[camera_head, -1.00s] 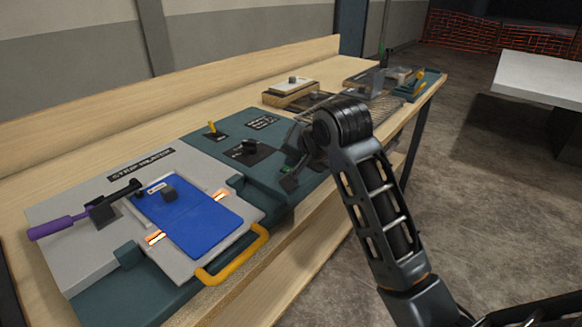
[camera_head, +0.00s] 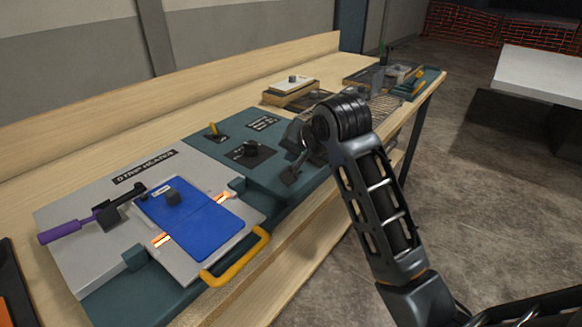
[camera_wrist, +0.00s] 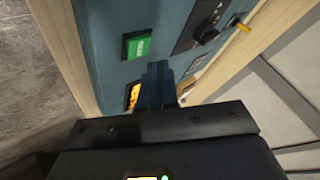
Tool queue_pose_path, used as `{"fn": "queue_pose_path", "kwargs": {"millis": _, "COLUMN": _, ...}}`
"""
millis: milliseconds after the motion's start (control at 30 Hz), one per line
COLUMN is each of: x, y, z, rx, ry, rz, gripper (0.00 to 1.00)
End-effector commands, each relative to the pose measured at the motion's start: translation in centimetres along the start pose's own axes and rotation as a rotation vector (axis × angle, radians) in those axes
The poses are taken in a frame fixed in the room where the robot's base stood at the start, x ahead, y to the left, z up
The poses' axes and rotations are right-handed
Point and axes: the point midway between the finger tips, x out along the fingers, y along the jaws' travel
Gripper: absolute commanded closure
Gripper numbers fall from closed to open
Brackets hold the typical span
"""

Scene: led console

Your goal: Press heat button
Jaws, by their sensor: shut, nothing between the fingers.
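A green rectangular button (camera_wrist: 138,45) with small blurred lettering sits on the teal console panel (camera_wrist: 112,15), seen in the wrist view. My gripper (camera_wrist: 157,70) is shut and empty. Its fingertips point at the panel just below and right of the button in that picture. I cannot tell whether they touch the panel. In the head view the gripper (camera_head: 290,174) shows as a small dark shape over the right part of the console (camera_head: 262,187), mostly behind my arm. The button is hidden there.
A black knob (camera_wrist: 206,34) and a yellow lever (camera_wrist: 241,26) are beside the button.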

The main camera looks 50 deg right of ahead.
Motion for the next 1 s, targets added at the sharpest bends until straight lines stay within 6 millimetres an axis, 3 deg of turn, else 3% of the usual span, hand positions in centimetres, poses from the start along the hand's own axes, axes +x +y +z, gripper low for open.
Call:
{"fn": "queue_pose_path", "kwargs": {"millis": 467, "x": -3.0, "y": -2.2, "z": -2.2, "rx": 0.001, "ry": 0.0, "rz": 0.0, "gripper": 1.0}}
{"fn": "queue_pose_path", "kwargs": {"millis": 1000, "x": -3.0, "y": -2.2, "z": -2.2, "rx": 0.001, "ry": 0.0, "rz": 0.0, "gripper": 1.0}}
